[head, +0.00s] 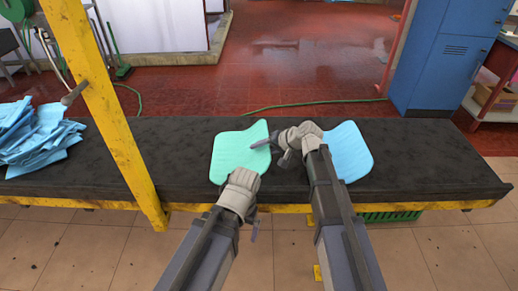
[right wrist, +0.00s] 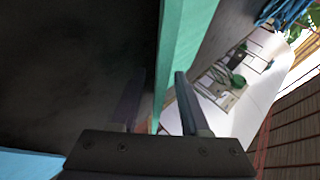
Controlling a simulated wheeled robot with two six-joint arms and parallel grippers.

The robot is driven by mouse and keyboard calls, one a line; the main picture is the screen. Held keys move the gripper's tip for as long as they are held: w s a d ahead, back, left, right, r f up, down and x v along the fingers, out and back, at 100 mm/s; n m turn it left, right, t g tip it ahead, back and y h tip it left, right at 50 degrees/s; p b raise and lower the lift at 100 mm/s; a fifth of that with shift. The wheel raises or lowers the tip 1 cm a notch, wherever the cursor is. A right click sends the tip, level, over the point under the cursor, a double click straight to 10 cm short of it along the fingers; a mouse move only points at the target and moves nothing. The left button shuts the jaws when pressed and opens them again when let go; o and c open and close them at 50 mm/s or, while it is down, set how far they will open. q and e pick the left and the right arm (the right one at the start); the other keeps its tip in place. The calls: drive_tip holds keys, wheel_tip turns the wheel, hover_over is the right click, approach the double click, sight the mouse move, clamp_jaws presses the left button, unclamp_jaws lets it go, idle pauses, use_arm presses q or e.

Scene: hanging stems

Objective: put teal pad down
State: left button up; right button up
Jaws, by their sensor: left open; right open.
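The teal pad (head: 238,150) is in the middle of the head view, over the dark bench top, its near edge by my left gripper (head: 248,180). I cannot tell whether it lies flat on the bench. My left gripper is open, its fingers partly hidden by its own hand. My right gripper (head: 268,146) is open at the pad's right edge. In the right wrist view, the teal pad (right wrist: 183,45) shows as a narrow band passing between the spread fingers of my right gripper (right wrist: 160,100). A light blue pad (head: 352,152) lies to the right, partly behind my right arm.
The long dark bench top (head: 430,160) has clear room at right and between the teal pad and the yellow post (head: 110,110). A heap of blue sheets (head: 35,137) lies at the left end. A blue cabinet (head: 447,60) stands behind.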

sight(268, 147)
drive_tip(key=p+v, duration=0.3)
drive_tip(key=v, duration=0.2)
drive_tip(key=shift+s+d+r, duration=0.15)
drive_tip(key=shift+r, duration=0.2)
drive_tip(key=shift+s+d+r+p, duration=0.25)
drive_tip(key=shift+d+p, duration=0.15)
drive_tip(key=shift+p, duration=0.05)
drive_tip(key=shift+f, duration=0.1)
